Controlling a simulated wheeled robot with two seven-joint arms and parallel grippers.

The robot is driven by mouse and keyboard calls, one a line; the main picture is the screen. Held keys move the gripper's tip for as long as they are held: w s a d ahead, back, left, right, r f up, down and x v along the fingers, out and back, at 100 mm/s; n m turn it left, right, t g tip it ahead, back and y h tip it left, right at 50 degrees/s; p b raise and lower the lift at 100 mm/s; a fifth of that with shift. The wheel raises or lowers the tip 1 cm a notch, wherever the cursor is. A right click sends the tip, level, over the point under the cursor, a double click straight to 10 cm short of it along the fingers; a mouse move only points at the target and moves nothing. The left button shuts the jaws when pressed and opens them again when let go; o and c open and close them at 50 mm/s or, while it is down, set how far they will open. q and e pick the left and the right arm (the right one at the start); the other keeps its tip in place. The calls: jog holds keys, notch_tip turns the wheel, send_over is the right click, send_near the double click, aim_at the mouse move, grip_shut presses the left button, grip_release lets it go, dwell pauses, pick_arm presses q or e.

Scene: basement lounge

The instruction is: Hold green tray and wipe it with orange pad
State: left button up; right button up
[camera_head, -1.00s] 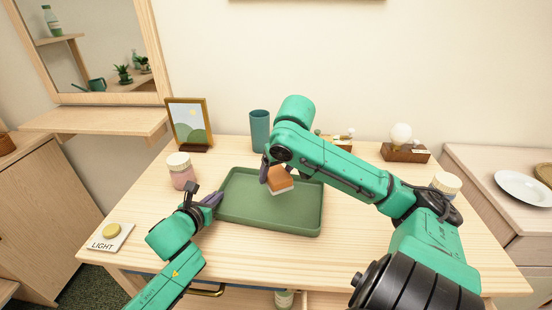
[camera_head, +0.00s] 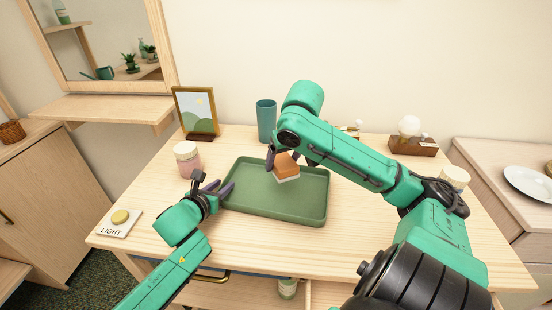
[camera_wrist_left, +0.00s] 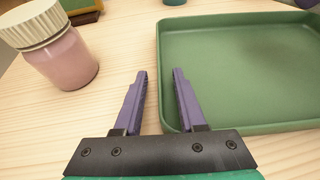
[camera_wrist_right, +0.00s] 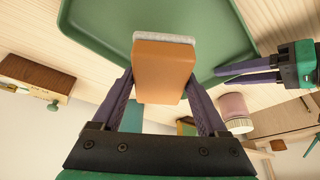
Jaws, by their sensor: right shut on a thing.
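The green tray (camera_head: 300,213) lies flat on the wooden table in the head view. My right gripper (camera_head: 272,160) is shut on the orange pad (camera_head: 287,166), a block with a pale underside, over the back middle of the tray. The right wrist view shows the pad (camera_wrist_right: 162,72) between both fingers; whether it touches the tray is unclear. My left gripper (camera_head: 217,185) is at the tray's left edge.
A pink jar (camera_head: 187,159) stands left of the tray. A framed picture (camera_head: 196,112), a teal cup (camera_head: 266,120) and a wooden block with a round bulb (camera_head: 413,146) stand at the back. A LIGHT switch plate (camera_head: 119,223) lies at the front left.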

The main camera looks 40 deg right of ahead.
pick_arm(q)
jog(key=v, duration=1.2)
jog(key=shift+a, duration=0.1)
jog(key=shift+f, duration=0.1)
